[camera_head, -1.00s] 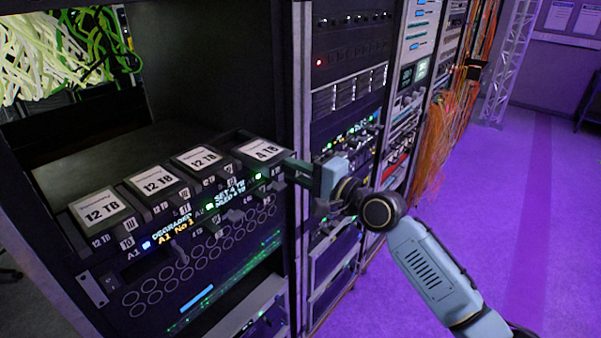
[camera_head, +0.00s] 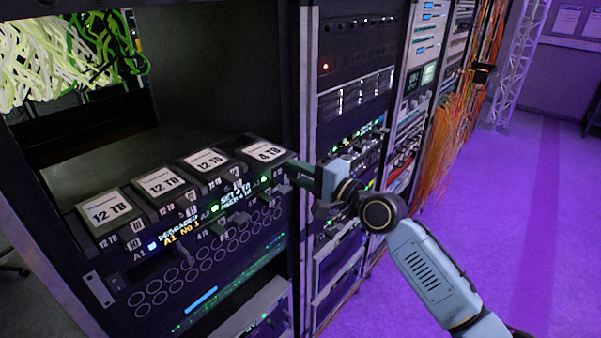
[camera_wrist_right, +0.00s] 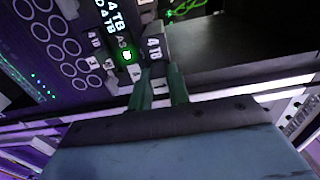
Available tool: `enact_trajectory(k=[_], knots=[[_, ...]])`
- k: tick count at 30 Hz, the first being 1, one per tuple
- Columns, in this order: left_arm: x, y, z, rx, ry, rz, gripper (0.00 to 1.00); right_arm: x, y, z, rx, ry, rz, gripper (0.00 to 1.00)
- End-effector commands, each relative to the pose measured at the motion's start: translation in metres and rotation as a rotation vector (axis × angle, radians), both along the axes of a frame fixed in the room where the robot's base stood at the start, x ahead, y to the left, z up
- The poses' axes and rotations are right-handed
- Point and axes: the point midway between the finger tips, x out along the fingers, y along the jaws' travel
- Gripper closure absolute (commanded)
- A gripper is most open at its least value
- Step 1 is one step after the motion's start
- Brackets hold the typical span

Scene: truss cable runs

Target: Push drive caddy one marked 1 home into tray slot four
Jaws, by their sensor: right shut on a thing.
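The drive caddy (camera_head: 264,151) with a white 4 TB label on top sits at the right end of the row in the drive tray. My right gripper (camera_head: 292,168) reaches in from the right and is shut on this caddy's front part. In the right wrist view the gripper's two fingers (camera_wrist_right: 160,84) close around a small piece at the caddy's front, below its 4 TB label (camera_wrist_right: 154,46). How deep the caddy sits is hard to tell. The tray front (camera_head: 215,235) carries lit displays and a green light near this slot. My left gripper is not in view.
Three caddies labelled 12 TB, such as the leftmost one (camera_head: 108,211), fill the slots to the left. Orange cables (camera_head: 450,130) hang farther right. The purple floor (camera_head: 500,220) is clear.

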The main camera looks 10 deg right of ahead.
Motion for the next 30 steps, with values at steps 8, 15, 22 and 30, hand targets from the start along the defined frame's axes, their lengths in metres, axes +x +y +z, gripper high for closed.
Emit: enact_trajectory(k=[8,15,22,30], knots=[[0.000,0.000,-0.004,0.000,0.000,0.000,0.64,0.014,0.011,0.002,0.003,-0.005,0.000,1.00],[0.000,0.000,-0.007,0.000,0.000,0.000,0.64,0.025,0.020,0.002,0.002,-0.006,-0.001,1.00],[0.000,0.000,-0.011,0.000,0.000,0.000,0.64,0.036,0.028,0.001,0.003,-0.005,-0.001,1.00],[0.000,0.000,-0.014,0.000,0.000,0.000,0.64,0.044,0.035,0.002,0.001,-0.005,0.000,1.00]])
